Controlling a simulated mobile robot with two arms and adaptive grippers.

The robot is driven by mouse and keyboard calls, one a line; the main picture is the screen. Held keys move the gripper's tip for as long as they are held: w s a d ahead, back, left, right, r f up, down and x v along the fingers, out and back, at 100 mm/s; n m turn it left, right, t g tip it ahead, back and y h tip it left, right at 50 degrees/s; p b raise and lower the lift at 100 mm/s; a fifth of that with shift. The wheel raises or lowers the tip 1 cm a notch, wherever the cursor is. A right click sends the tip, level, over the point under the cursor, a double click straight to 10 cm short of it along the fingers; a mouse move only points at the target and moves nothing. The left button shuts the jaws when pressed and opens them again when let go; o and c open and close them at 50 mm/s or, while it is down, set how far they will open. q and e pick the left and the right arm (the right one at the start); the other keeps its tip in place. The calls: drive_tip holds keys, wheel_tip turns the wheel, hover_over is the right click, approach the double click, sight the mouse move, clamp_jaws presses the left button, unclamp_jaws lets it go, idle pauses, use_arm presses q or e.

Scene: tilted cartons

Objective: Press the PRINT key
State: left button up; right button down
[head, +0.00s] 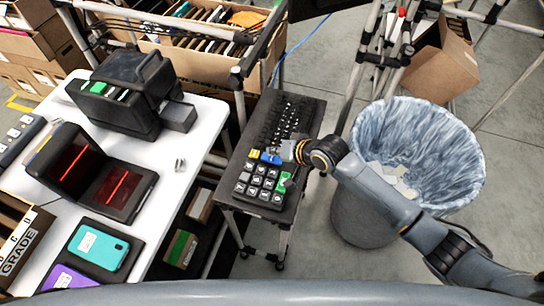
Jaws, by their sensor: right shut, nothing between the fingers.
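A dark keypad (240,188) with white-marked keys stands on a small dark stand. It has a yellow key (254,154), a blue key (270,158) and a green key (283,184). The key lettering is too small to read, so I cannot tell which one says PRINT. My right gripper (284,152) is shut and empty, reaching in from the right over the keypad's top right corner, beside the blue key. I cannot tell whether it touches a key. My left gripper is not in view.
A black keyboard (287,118) lies behind the keypad. A bin with a blue-white liner (420,130) stands right, under my right arm. A dark machine with a green button (125,90) and a red-lit scanner (95,175) sit on the white table (190,115). Metal poles rise nearby.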

sight(274, 160)
drive_tip(key=shift+f, duration=0.1)
idle(0.3)
drive_tip(key=shift+f, duration=0.3)
drive_tip(key=shift+f, duration=0.45)
idle(0.8)
drive_tip(key=shift+r+p, duration=0.9)
drive_tip(key=shift+p, duration=0.05)
wheel_tip(274, 160, up, 5)
drive_tip(key=p, duration=0.5)
